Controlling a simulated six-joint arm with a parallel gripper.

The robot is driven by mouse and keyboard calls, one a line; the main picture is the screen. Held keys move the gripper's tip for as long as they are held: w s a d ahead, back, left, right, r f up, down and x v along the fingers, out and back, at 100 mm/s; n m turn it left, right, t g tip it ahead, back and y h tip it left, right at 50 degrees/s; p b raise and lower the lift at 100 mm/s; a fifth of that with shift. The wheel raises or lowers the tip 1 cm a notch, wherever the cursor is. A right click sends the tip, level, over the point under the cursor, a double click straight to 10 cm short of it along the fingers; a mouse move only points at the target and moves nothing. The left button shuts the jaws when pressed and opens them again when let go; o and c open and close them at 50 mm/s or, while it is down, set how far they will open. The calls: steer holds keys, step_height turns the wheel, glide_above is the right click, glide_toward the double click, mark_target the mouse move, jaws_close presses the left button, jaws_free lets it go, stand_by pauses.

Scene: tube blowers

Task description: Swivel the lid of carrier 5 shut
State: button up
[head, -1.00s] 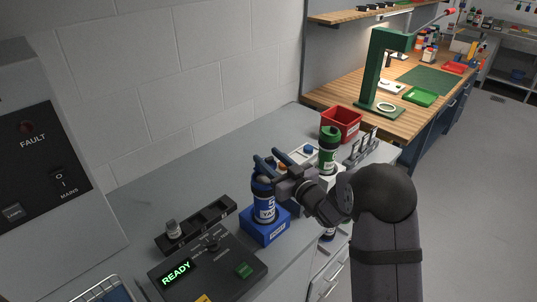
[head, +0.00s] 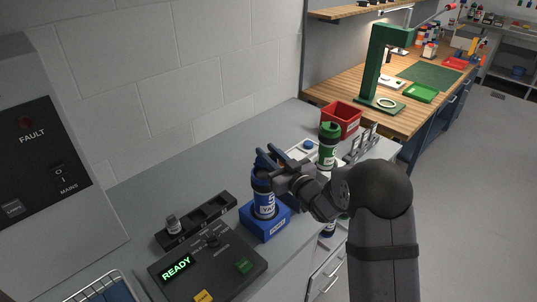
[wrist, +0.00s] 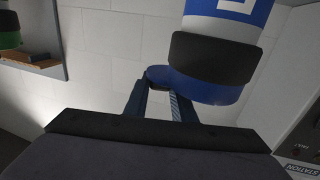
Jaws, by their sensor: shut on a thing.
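Carrier 5 (head: 264,206) is a blue and white tube marked 5, standing upright in a blue block (head: 264,223) on the grey bench. Its top end is partly hidden by my gripper (head: 267,157) in the head view. In the wrist view the carrier hangs from the top of the picture, with a black collar (wrist: 212,58) and a blue lid (wrist: 207,88) at its end. The lid looks largely over the collar, reaching out to the left. My gripper (wrist: 160,98) is shut on the lid's left edge. Whether the lid is fully aligned I cannot tell.
A control box (head: 208,262) reading READY and a dark rack (head: 196,219) stand left of the carrier. A green carrier (head: 328,146), a red bin (head: 341,120) and grey clips (head: 361,142) stand behind to the right.

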steer(key=shift+s+d+f+m+t+h+b, duration=0.1)
steer(key=shift+s+m+t+h+b, duration=0.25)
steer(key=shift+m+t+h+b, duration=0.6)
steer(key=shift+s+d+f+m+t+h+b, duration=0.15)
steer(key=shift+s+m+h+b, duration=0.35)
steer(key=shift+h+b, duration=0.95)
steer(key=m+h+b, duration=0.1)
steer(key=m+h, duration=0.1)
steer(key=s+m+h+b, duration=0.1)
steer(key=h, duration=0.2)
steer(key=shift+r+m+t, duration=0.2)
steer(key=shift+m+t, duration=0.1)
steer(key=shift+m, duration=0.05)
steer(key=m+h+p, duration=0.1)
steer(key=h, duration=0.1)
steer(key=s+m+g+h, duration=0.1)
steer(key=m+h, duration=0.1)
steer(key=h, duration=0.1)
steer(key=shift+s+r+m+h+p, duration=0.15)
steer(key=shift+s+m+h+p, duration=0.05)
steer(key=shift+m+h+p, duration=0.15)
steer(key=m+g+h, duration=0.1)
steer(key=h, duration=0.1)
steer(key=s+m+g+h+p, duration=0.1)
steer(key=m+h, duration=0.1)
steer(key=s+m+g+h+p, duration=0.1)
steer(key=m+g+h, duration=0.1)
steer(key=h, duration=0.1)
steer(key=shift+a, duration=0.35)
